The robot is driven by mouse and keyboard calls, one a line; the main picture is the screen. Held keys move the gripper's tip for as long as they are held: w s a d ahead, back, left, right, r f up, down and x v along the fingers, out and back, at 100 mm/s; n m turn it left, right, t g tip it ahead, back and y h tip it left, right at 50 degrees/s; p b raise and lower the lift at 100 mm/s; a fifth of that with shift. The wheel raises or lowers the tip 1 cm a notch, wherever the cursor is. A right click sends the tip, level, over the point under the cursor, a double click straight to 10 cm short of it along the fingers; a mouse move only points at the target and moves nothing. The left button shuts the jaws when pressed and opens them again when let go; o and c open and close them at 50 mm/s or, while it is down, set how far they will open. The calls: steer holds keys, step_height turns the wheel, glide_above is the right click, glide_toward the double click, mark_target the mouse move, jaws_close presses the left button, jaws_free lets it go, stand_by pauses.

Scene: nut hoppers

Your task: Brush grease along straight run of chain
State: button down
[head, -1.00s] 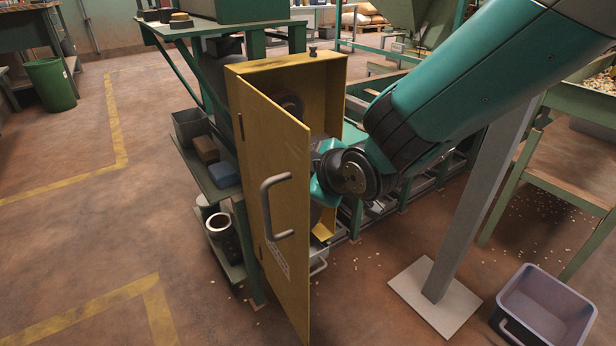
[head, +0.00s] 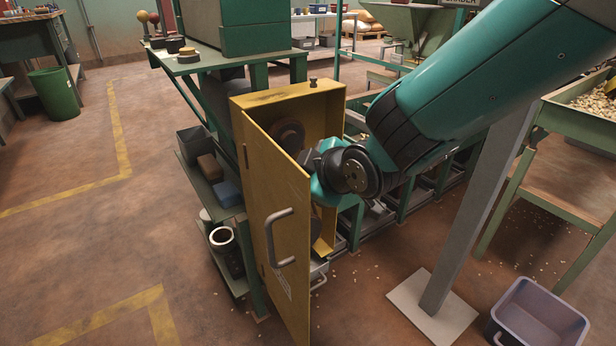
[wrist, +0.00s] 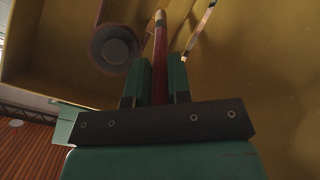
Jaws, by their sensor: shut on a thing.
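My gripper (wrist: 160,70) is shut on the dark red handle of a brush (wrist: 160,48), held between its two green fingers. The brush's pale tip points away from me, toward the top of the wrist view. A thin pale and dark strip (wrist: 201,30), perhaps the chain, runs slantwise right of the brush; a gap shows between them. A dark round wheel (wrist: 114,48) is to the left. In the head view my wrist reaches into the open yellow guard (head: 325,105), where a round wheel (head: 289,134) shows. The door hides my fingers, the brush and most of the inside.
The guard's yellow door (head: 272,190) stands open toward me, close left of my wrist. A green shelf stand (head: 190,165) with small items is left of it. A grey post (head: 470,200) and a grey bin (head: 540,315) are at right.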

step_height(320, 180, up, 2)
steer(key=shift+r+p, duration=0.15)
steer(key=shift+p, duration=0.45)
step_height(320, 180, down, 18)
steer(key=b, duration=1.3)
steer(key=shift+b, duration=0.3)
steer(key=shift+s+d, duration=0.1)
steer(key=shift+s, duration=0.05)
steer(key=shift+s+d, duration=0.55)
steer(key=shift+s, duration=0.25)
steer(key=shift+s+d, duration=0.55)
steer(key=shift+s, duration=0.3)
steer(key=shift+s+d, duration=0.55)
steer(key=shift+s, duration=0.25)
steer(key=shift+s+d+b, duration=0.15)
steer(key=shift+s+d, duration=0.3)
steer(key=shift+s, duration=0.15)
steer(key=shift+s+d+b, duration=0.15)
steer(key=shift+s+d, duration=0.25)
steer(key=shift+s, duration=0.2)
